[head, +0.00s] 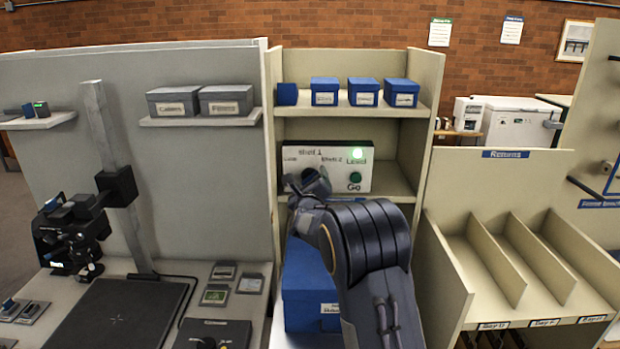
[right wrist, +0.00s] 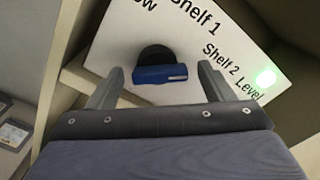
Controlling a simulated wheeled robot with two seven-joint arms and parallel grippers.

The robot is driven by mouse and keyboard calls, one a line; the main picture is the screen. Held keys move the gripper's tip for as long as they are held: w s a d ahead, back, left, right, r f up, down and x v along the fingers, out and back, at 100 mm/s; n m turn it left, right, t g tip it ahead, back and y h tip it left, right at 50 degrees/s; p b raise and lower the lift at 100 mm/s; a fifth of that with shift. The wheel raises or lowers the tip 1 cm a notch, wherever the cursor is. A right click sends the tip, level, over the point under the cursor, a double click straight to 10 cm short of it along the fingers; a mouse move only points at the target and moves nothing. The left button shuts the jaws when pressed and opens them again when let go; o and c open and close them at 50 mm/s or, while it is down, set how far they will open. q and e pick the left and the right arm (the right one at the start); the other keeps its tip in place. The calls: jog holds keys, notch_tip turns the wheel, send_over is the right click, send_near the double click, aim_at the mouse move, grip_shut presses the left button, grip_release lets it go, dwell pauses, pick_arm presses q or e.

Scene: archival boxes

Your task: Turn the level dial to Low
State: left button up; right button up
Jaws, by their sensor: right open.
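The white control panel (head: 336,160) stands on a shelf of the cabinet, with the labels Low, Shelf 1 and Shelf 2 around its dial. The dial (right wrist: 158,68) is a dark round knob with a blue bar across it. A pale mark shows near the bar's right end, on the Shelf 2 side. My right gripper (right wrist: 160,88) is open, one finger on each side of the dial; it shows no clear contact. In the head view the right gripper (head: 309,184) partly covers the dial. My left gripper is out of view.
A lit green Level lamp (right wrist: 266,77) and a green Go button (head: 355,178) are on the panel's right. Blue boxes (head: 325,92) stand on the shelf above. A larger blue box (head: 308,287) sits below, beside my right arm. Cabinet walls flank the panel.

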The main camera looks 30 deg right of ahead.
jog(key=shift+w+d, duration=0.1)
jog(key=shift+w, duration=0.05)
jog(key=c, duration=1)
jog(key=shift+f, duration=0.1)
